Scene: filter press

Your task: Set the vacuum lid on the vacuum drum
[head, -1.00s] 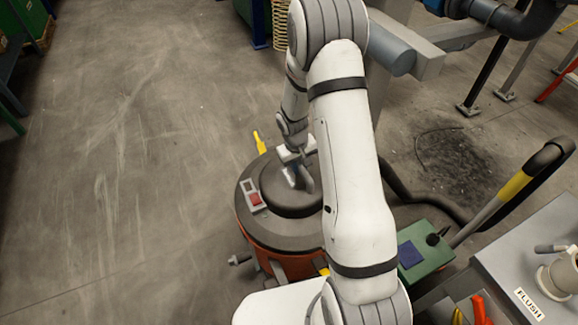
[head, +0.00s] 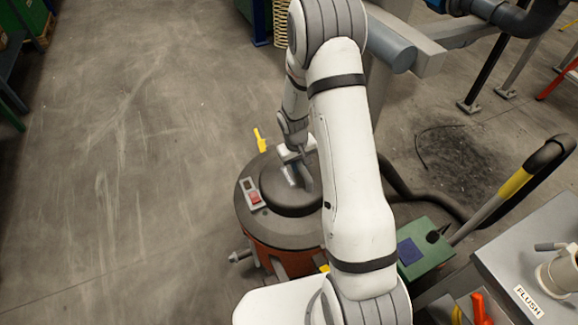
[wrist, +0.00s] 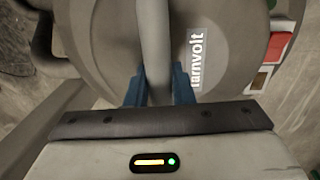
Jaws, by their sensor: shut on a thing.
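The vacuum lid (head: 283,226) is a round dark grey cover with a raised centre and a red switch on its left side. It is level over the orange vacuum drum (head: 264,256); I cannot tell whether a thin gap is left between them. My gripper (head: 295,172) is shut on the lid's handle from above. In the wrist view my gripper's blue fingers (wrist: 159,88) are on either side of the grey handle (wrist: 153,45), and the lid (wrist: 220,40) with its white lettering fills the middle. My arm hides the lid's right part.
A yellow latch (head: 259,140) sticks up behind the drum. A dark hose (head: 420,197) runs off to the right. A green box (head: 425,248) and a grey bench (head: 535,245) stand at the right. The floor at left is clear.

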